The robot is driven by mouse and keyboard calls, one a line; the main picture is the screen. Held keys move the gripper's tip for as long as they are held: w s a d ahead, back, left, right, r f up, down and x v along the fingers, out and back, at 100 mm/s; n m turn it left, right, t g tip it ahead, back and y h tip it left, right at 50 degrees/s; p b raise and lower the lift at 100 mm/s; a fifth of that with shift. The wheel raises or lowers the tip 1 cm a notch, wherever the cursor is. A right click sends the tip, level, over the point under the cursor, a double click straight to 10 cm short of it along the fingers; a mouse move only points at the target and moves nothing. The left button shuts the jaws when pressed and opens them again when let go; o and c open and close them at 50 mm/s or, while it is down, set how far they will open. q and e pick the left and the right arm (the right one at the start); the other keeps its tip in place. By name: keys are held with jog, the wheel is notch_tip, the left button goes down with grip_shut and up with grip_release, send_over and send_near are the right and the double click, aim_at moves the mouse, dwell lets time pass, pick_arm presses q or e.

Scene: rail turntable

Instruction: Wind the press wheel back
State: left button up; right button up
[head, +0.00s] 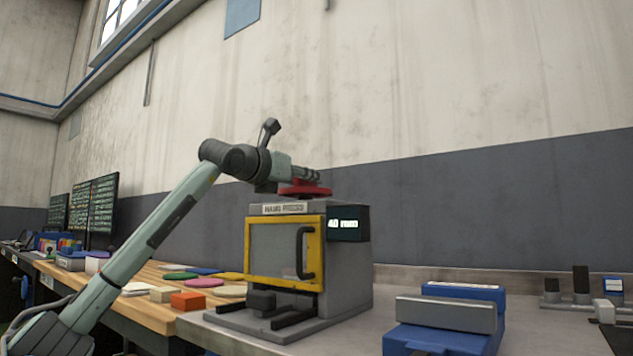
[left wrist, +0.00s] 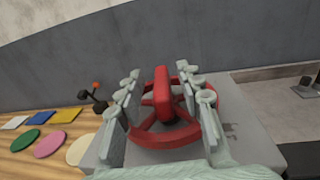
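The press (head: 285,250) is a grey box with a yellow-framed door and a label that seems to read "HAND PRESS". Its red press wheel (head: 303,189) lies flat on top; the wheel also shows in the left wrist view (left wrist: 162,138). My left gripper (head: 312,175) is at the wheel from above. In the left wrist view its fingers (left wrist: 163,105) stand apart on either side of the wheel's raised red bar, with gaps on both sides. A small display (head: 348,223) on the press shows lit digits, seemingly 4.0. My right gripper is not in view.
A blue vise-like block (head: 445,320) stands on the grey bench to the right. Coloured discs and blocks, including an orange block (head: 188,300), lie on the wooden bench at left. Monitors (head: 103,204) stand farther back. The wall is behind the press.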

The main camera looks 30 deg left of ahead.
pick_arm(q)
jog(key=shift+w, duration=2.4)
jog(key=shift+c, duration=0.3)
grip_shut()
